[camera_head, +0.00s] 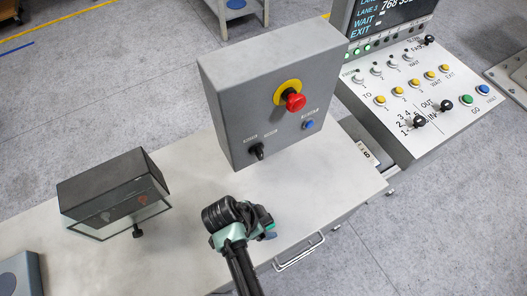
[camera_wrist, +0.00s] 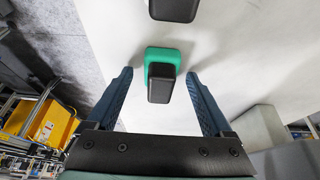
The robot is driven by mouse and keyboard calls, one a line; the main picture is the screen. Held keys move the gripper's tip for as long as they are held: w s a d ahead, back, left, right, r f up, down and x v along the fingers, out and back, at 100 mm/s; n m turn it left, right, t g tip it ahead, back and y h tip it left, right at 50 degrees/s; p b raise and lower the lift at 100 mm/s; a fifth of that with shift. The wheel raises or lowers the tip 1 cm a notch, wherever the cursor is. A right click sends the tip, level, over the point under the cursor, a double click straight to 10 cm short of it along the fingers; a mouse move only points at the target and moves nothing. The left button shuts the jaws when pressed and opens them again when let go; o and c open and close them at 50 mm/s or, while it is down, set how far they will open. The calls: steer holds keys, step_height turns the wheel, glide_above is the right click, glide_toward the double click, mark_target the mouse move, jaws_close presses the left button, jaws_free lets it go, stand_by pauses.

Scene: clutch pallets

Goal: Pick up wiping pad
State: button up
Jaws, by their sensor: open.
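What looks like the wiping pad, a green block with a black grip (camera_wrist: 162,60), is on the pale bench top in the wrist view. My gripper (camera_wrist: 159,76) is open, with one dark blue finger to the left of the pad and one to the right. Gaps show on both sides, and the fingers do not appear to touch it. In the head view my gripper (camera_head: 245,222) is over the bench, in front of the grey control box.
The bench (camera_head: 310,190) carries a grey box (camera_head: 235,110) with a red button and a dark glass-fronted case (camera_head: 115,190). A black rounded object (camera_wrist: 173,8) lies beyond the pad. A sloped control console (camera_head: 430,90) stands at right. Bench top between case and gripper is clear.

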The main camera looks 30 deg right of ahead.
jaws_close()
stand_by(0.3)
